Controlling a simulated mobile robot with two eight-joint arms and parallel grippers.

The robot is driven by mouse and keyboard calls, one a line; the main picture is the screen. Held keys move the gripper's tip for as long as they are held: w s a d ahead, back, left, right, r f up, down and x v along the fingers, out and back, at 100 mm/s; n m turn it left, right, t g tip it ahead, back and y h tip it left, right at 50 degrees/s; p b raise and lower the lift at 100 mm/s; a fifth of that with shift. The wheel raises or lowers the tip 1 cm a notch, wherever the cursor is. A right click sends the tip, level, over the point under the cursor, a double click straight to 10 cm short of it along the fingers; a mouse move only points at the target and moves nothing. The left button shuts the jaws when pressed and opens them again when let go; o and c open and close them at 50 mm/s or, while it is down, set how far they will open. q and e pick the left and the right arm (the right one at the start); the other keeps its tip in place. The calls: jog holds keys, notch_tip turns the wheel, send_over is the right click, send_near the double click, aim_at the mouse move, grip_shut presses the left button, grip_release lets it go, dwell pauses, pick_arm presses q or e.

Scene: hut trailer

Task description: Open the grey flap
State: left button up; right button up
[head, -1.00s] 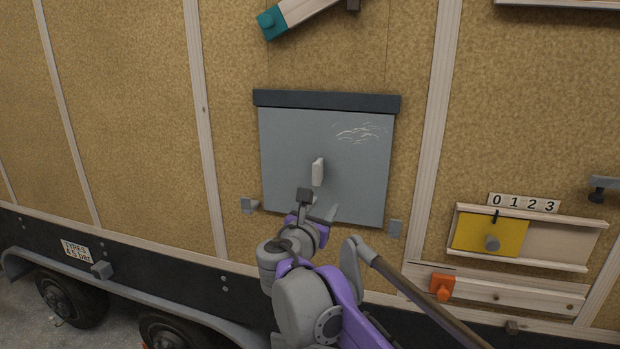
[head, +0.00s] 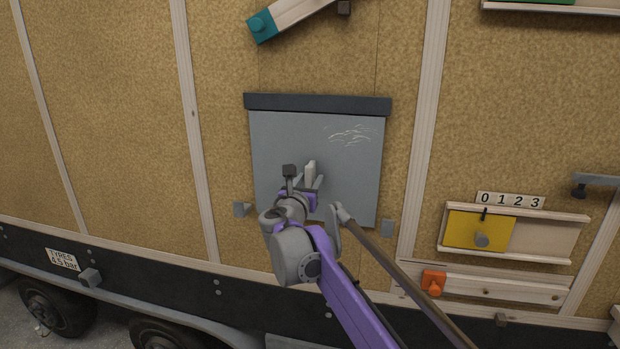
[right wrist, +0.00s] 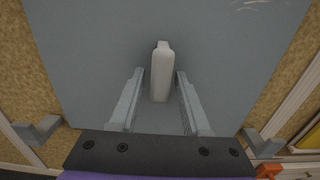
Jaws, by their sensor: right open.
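The grey flap (head: 345,190) hangs flat against the trailer wall below a dark top strip (head: 318,103). It looks shut. Its pale upright handle (head: 310,171) stands out from the middle of the panel. My right gripper (head: 304,180) is at the handle's lower part, with its far side partly hidden in the head view. In the right wrist view the open fingers (right wrist: 160,98) lie on either side of the white handle (right wrist: 162,72), with a gap showing on both sides. The left gripper is not in view.
A teal-ended bar (head: 262,26) is above. A yellow sliding panel (head: 470,229) and an orange knob (head: 433,282) are to the right. A brown rod (head: 400,270) crosses the lower foreground.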

jog(key=shift+w+d, duration=0.15)
jog(key=shift+w, duration=0.2)
grip_shut()
dwell(1.2)
